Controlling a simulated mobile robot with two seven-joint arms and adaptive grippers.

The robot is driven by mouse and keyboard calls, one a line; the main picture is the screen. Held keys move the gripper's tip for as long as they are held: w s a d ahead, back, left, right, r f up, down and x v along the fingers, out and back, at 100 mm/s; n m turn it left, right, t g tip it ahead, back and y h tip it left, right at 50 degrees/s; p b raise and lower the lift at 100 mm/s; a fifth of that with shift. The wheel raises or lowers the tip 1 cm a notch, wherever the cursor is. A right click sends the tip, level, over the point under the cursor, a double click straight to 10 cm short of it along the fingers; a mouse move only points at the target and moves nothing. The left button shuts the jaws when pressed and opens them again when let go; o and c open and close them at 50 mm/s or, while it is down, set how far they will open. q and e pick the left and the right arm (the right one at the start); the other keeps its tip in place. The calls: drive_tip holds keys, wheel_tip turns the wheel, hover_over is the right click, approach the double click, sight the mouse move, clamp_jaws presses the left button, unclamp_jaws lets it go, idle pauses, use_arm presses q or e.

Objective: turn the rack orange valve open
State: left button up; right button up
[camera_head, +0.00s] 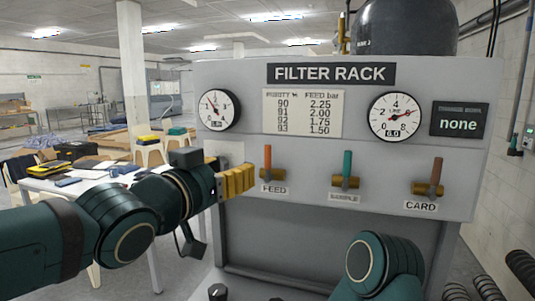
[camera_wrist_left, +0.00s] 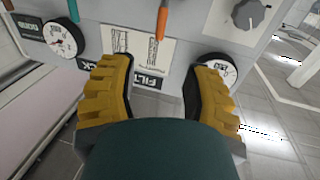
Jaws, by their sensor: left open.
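The filter rack (camera_head: 230,85) carries three valves in a row. The FEED valve (camera_head: 267,160) has a bright orange handle standing upright on a brass body. The CARD valve (camera_head: 437,174) at the right has a duller brown-orange handle, nearly upright. The SAMPLE valve (camera_head: 347,166) between them has a teal handle. My left gripper (camera_head: 248,178) has yellow fingers and is just left of the FEED valve. In the left wrist view its fingers (camera_wrist_left: 160,66) are apart with nothing between them; an orange handle (camera_wrist_left: 162,20) is beyond the fingertips. My right gripper is out of the head view.
Two dial gauges (camera_head: 219,109) (camera_head: 395,115), a printed table (camera_head: 301,113) and a display reading "none" (camera_head: 459,120) are above the valves. A grey knob (camera_wrist_left: 245,15) shows in the left wrist view. A cluttered white table (camera_head: 100,178) stands behind my left arm.

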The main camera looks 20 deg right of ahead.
sight(266, 155)
use_arm(q)
drive_tip(key=x, duration=1.3)
drive_tip(key=shift+w+d+f, duration=0.15)
drive_tip(key=shift+w+d, duration=0.1)
drive_tip(key=shift+o, duration=0.2)
clamp_jaws()
